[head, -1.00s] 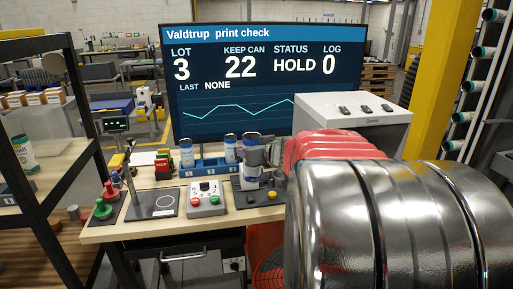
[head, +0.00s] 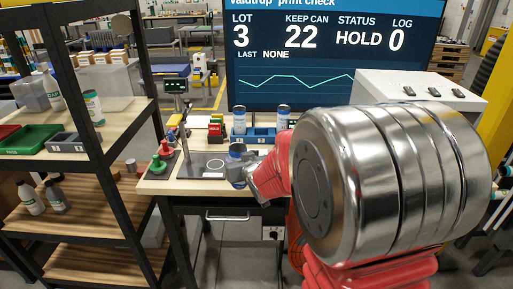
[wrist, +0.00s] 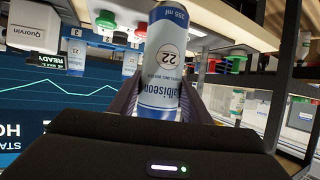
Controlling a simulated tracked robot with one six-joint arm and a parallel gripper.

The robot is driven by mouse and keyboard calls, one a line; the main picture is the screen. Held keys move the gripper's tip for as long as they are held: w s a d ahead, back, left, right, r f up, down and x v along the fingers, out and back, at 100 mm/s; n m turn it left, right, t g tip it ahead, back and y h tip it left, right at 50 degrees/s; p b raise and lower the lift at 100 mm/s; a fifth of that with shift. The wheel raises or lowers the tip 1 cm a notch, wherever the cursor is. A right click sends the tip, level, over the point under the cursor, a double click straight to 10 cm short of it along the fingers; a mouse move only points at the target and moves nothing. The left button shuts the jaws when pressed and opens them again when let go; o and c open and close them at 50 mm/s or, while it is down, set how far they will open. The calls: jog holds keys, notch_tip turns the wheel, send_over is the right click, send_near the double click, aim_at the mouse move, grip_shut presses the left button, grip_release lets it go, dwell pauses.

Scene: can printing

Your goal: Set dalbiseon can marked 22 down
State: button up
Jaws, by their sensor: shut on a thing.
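The white and blue dalbiseon can marked 22 (wrist: 166,62) is between my gripper's fingers in the wrist view, its label upside down in that picture. In the head view the can (head: 237,151) shows its blue top above my gripper (head: 240,172). My gripper is shut on it, near the front of the workbench. Whether the can's base touches anything is hidden.
Two similar cans (head: 239,121) (head: 283,117) stand in a blue rack behind. A black-framed shelf (head: 112,139) with bottles and a green tray (head: 30,139) is at left. The screen (head: 300,60) reads KEEP CAN 22, HOLD.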

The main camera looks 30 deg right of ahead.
jog(key=a+f+y, duration=0.1)
jog(key=a+f, duration=0.2)
jog(key=a, duration=0.4)
jog(key=a+f+n, duration=0.1)
jog(key=a+f, duration=0.3)
jog(key=a, duration=0.3)
jog(key=shift+s+n+y, duration=0.15)
jog(key=shift+n+y, duration=0.15)
jog(key=shift+y, duration=0.1)
jog(key=shift+a+f, duration=0.1)
jog(key=shift+a, duration=0.1)
